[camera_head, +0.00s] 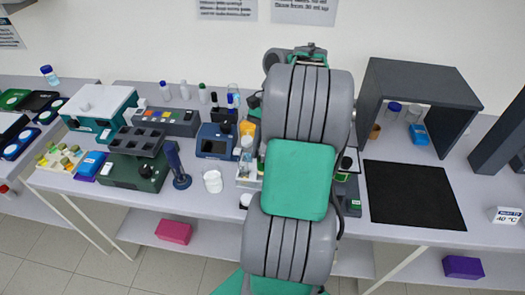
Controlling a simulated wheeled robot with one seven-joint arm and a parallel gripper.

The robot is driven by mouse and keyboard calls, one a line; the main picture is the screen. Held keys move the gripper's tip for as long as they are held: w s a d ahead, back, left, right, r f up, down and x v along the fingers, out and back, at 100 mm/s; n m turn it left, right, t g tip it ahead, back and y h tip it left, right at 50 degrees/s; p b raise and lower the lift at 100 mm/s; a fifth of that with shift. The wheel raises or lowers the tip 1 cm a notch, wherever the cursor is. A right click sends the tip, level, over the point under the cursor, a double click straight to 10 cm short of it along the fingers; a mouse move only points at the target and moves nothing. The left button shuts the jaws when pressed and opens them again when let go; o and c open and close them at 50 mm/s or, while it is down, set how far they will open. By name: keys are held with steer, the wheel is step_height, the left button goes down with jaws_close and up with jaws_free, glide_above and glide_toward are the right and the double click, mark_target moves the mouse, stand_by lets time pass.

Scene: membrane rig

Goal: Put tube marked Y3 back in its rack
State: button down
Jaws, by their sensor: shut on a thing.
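My own arm, grey with green covers, fills the middle of the view and hides part of the bench behind it. My gripper cannot be made out; neither can anything it holds. A pale rack (45,166) with several yellow and green capped tubes (66,160) stands at the left of the bench. No marking is readable on these tubes, so I cannot tell which, if any, is Y3. Whether the rack has an empty place is too small to tell.
A blue box (90,163), a dark green device (138,172), a blue instrument (216,141) and a white jar (212,181) crowd the bench left of my arm. A grey open-fronted hood (425,85) and a black mat (413,195) are at right.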

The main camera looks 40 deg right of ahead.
steer(key=shift+f+b, duration=1.85)
steer(key=shift+f, duration=0.8)
steer(key=shift+f, duration=0.3)
steer(key=c, duration=1.1)
jaws_free()
steer(key=p+v, duration=0.6)
steer(key=v, duration=0.1)
steer(key=shift+r, duration=0.35)
steer(key=shift+d, duration=0.15)
